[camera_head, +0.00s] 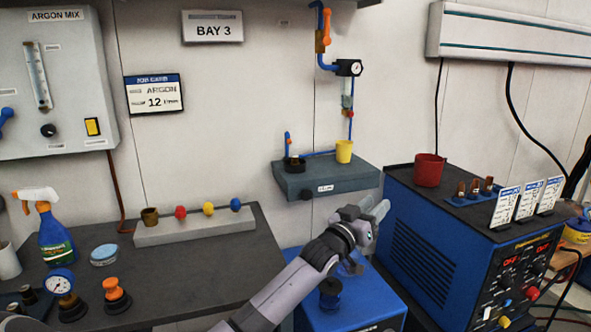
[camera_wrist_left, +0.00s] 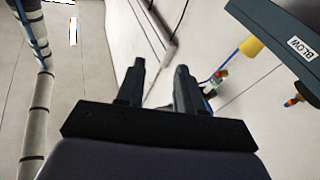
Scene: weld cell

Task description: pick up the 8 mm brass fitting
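Several small brass-coloured fittings (camera_head: 475,188) stand in a blue holder on top of the blue welding machine at the right. Their sizes are too small to read, so I cannot tell which is the 8 mm one. My left gripper (camera_head: 380,209) is left of that machine, over the lower blue unit and well apart from the fittings. In the left wrist view its two fingers (camera_wrist_left: 158,75) stand apart with nothing between them. No fitting shows in that view. My right gripper is in neither view.
The welding machine (camera_head: 425,247) carries a red cup (camera_head: 429,170) and several white cards (camera_head: 526,200) beside the fittings. A grey wall shelf (camera_head: 325,183) with a yellow cup (camera_head: 344,151) stands behind my gripper. The dark bench (camera_head: 185,265) at left holds a spray bottle (camera_head: 52,230).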

